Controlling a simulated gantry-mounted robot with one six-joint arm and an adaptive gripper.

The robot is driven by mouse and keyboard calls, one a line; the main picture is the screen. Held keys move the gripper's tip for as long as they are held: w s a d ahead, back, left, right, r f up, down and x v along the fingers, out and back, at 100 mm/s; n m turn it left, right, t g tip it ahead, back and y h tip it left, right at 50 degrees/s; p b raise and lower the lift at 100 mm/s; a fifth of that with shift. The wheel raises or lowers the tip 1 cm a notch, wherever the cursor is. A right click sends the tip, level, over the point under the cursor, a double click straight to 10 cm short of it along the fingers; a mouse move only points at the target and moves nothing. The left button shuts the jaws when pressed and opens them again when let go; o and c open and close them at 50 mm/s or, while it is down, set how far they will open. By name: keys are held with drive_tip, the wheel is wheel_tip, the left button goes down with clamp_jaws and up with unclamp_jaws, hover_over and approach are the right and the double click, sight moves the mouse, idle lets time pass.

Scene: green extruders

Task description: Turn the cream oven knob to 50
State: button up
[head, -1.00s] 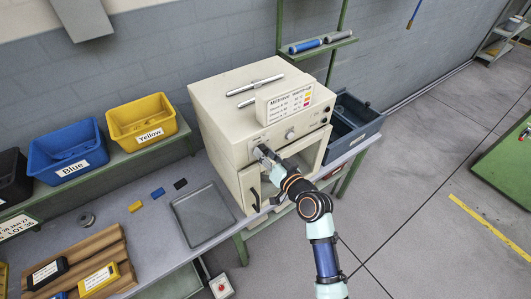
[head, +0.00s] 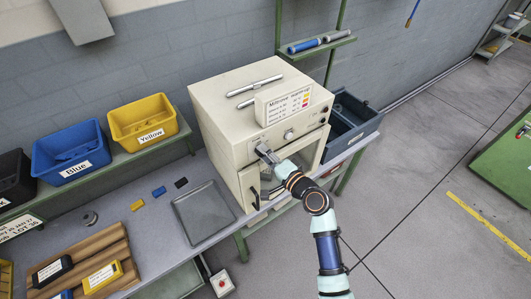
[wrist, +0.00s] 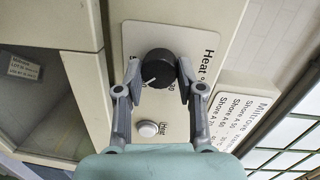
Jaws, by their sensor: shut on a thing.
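The cream oven (head: 232,95) stands on the grey bench against the wall. Its dark round heat knob (wrist: 159,66) sits on a white plate (wrist: 200,50) lettered "Heat". A pale pointer mark on the knob faces the lower left in the wrist view. The scale numbers are mostly hidden by the knob and fingers. My gripper (wrist: 159,78) is shut on the knob, one finger on each side. In the head view my gripper (head: 263,151) is at the oven's front panel and hides the knob.
A pale round button (wrist: 149,129) is beside the knob. A label sign (head: 287,102) stands on the oven top near the bar handles. A grey tray (head: 203,212) lies left of the oven, and a dark bin (head: 352,122) is at its right.

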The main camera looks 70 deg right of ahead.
drive_tip(key=shift+m+t+p, duration=0.5)
drive_tip(key=shift+m+p, duration=0.25)
drive_tip(key=shift+m, duration=3.25)
drive_tip(key=o, duration=1.1)
drive_tip(key=shift+o, duration=0.2)
drive_tip(key=shift+f, duration=0.1)
drive_tip(key=v, duration=1.2)
